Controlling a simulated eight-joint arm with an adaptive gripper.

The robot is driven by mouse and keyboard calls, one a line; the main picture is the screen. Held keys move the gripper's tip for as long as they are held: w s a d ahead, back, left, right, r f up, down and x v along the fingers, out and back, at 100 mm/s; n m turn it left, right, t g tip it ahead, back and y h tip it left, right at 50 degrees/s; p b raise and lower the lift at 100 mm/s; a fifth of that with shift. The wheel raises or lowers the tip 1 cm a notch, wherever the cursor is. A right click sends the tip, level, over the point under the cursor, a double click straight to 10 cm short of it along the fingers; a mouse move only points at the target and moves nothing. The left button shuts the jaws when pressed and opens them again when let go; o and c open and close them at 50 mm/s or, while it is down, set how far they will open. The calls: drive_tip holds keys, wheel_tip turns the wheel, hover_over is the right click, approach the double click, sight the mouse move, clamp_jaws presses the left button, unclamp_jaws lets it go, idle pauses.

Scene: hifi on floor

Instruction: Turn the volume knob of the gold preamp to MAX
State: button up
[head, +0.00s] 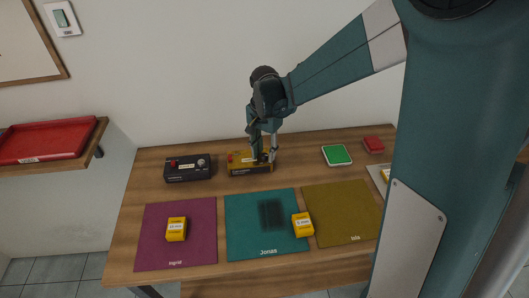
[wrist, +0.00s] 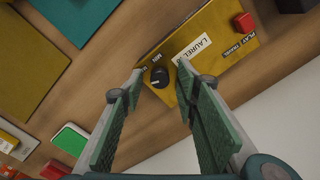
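The gold preamp (head: 240,168) stands at the back of the table, its right part covered by my gripper in the head view. In the wrist view the preamp (wrist: 215,30) shows a white label reading "LAUREL", a red button (wrist: 244,22) and a black volume knob (wrist: 159,77). The knob's white mark points to the lower left of the picture. A "MIN" print is beside it; another print is partly hidden by a finger. My gripper (wrist: 160,70) is open, a fingertip on either side of the knob, with gaps visible. It also shows in the head view (head: 265,157).
A black preamp (head: 188,168) stands left of the gold one. A green-topped item (head: 337,155) and a red box (head: 373,145) lie to the right. Purple (head: 150,240), teal (head: 240,215) and olive (head: 345,210) mats lie in front, with yellow boxes (head: 176,229) on or near them.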

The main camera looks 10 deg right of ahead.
sight(266, 156)
drive_tip(key=shift+r, duration=0.1)
wheel_tip(266, 156, up, 12)
idle(0.7)
idle(0.5)
drive_tip(key=s+d+r+n+t, duration=0.2)
drive_tip(key=s+d, duration=0.1)
drive_tip(key=s, duration=0.4)
drive_tip(key=s+d+r+n+t, duration=0.1)
drive_tip(key=s+d+r+n, duration=0.15)
drive_tip(key=s, duration=0.35)
drive_tip(key=s+d+f+n+t, duration=0.1)
drive_tip(key=s+d+n+t, duration=0.1)
drive_tip(key=s, duration=0.5)
drive_tip(key=s+d+f+n+t+b, duration=0.1)
drive_tip(key=s+d+f+n+t, duration=0.1)
drive_tip(key=s, duration=0.5)
drive_tip(key=shift+d+b, duration=0.3)
drive_tip(key=shift+d, duration=0.55)
drive_tip(key=shift+c, duration=0.7)
